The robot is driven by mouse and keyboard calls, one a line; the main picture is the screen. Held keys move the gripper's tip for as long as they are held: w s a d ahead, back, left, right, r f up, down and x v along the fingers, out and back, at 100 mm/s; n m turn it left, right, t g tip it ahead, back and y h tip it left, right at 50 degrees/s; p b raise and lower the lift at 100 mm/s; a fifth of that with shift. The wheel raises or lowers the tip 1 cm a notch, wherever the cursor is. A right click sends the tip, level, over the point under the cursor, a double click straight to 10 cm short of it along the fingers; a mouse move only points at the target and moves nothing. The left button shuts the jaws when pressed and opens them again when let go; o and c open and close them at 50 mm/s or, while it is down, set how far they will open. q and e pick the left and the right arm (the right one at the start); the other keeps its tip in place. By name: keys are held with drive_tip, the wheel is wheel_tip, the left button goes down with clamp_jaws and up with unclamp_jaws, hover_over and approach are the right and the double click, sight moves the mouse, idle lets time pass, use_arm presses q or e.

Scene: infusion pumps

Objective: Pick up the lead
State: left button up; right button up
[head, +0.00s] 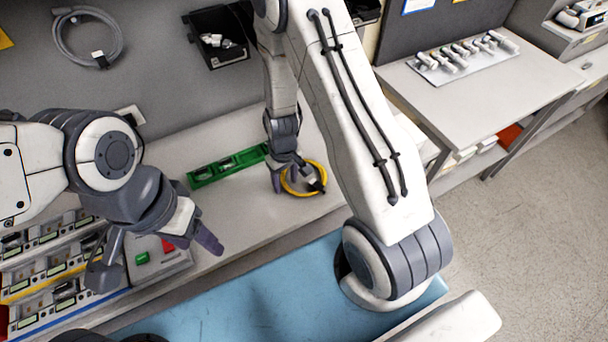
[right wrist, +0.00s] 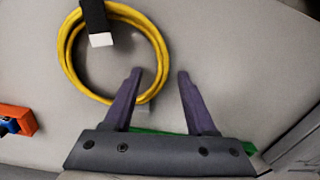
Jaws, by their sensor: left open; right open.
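The lead is a yellow coiled cable (head: 302,194) with a black connector, lying on the grey bench beside a green tray. In the right wrist view the coil (right wrist: 67,62) shows at upper left, its black, white-tipped plug (right wrist: 97,22) across its top. My right gripper (head: 295,182) is open over the coil. In the right wrist view its fingers (right wrist: 160,76) are apart; one overlaps the coil's lower right side, and the coil's right edge lies between the tips. Contact cannot be told. My left gripper (head: 160,262) is open and empty at left, over the bench front.
The green tray (head: 228,166) lies left of the coil. A grey coiled cable (head: 88,36) and a black bin (head: 219,38) are on the back wall. Pump units (head: 50,262) stand at lower left. A blue surface (head: 250,300) lies in front.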

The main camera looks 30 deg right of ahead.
clamp_jaws()
drive_tip(key=shift+r, duration=0.1)
drive_tip(key=shift+r, duration=0.45)
drive_tip(key=r, duration=0.1)
drive_tip(key=r+b, duration=0.1)
drive_tip(key=s+r, duration=0.1)
drive_tip(key=shift+d+r+b, duration=0.25)
drive_tip(key=shift+b, duration=0.1)
drive_tip(key=s+d+r+b, duration=0.4)
drive_tip(key=s+r+b, duration=0.2)
drive_tip(key=s, duration=0.3)
drive_tip(key=shift+s+d+r, duration=0.2)
drive_tip(key=shift+s+d, duration=0.05)
drive_tip(key=shift+d, duration=0.05)
